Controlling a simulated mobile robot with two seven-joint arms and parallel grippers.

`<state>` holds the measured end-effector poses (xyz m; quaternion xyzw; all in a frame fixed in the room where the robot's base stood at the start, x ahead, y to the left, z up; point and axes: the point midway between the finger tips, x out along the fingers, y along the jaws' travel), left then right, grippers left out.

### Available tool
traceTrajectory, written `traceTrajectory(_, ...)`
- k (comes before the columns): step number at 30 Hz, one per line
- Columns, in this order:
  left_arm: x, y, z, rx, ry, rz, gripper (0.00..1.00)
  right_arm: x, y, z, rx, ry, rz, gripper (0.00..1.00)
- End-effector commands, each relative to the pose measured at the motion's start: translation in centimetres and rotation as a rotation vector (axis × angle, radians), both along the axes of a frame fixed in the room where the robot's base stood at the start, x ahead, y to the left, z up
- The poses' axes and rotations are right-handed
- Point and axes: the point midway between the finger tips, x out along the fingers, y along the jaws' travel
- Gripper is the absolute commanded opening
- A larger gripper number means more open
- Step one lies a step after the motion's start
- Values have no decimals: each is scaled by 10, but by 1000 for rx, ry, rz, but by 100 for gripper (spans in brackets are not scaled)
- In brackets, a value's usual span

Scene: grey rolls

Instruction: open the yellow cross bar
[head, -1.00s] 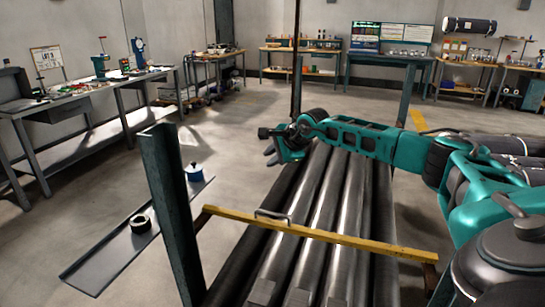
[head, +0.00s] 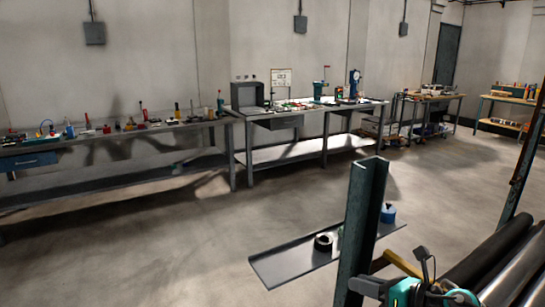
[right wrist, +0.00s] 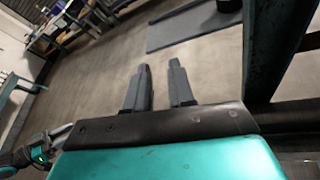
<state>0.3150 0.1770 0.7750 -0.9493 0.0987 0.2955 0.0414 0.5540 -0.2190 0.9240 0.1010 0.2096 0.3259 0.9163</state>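The yellow cross bar (head: 403,263) shows only as a short piece at the lower right of the head view, beside the dark green upright post (head: 366,215). The rest of it is hidden by my right arm or cut off by the frame. My right gripper (head: 368,287) is low in the head view, just in front of the bar and close to the post. In the right wrist view its two dark fingers (right wrist: 160,68) stand apart with nothing between them. I cannot tell whether it touches the bar. My left gripper is not in view.
Dark rolls (head: 500,262) lie at the lower right. A grey tray (head: 285,262) holds a black ring (head: 323,242) and a blue-topped container (head: 388,213) behind the post. Workbenches (head: 285,112) line the wall. The floor between is clear.

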Motion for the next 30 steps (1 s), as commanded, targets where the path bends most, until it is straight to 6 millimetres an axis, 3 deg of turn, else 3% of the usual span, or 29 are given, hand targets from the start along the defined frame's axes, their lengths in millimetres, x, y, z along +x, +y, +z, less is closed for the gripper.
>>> traceTrajectory(1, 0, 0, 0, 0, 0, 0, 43, -15, 24, -9, 177, 81, -50, 23)
traceTrajectory(6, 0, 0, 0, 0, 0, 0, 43, -52, 63, -27, 762, 387, -293, 23)
traceTrajectory(11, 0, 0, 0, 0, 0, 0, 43, -93, 67, -57, 1283, 705, -589, 23)
traceTrajectory(18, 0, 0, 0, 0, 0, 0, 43, -177, 50, -117, 1969, 1108, -1104, 23)
traceTrajectory(24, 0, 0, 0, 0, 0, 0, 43, -229, 43, -145, 2281, 1252, -1380, 23)
traceTrajectory(30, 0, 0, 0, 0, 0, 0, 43, -240, 42, -149, 2347, 1277, -1440, 4)
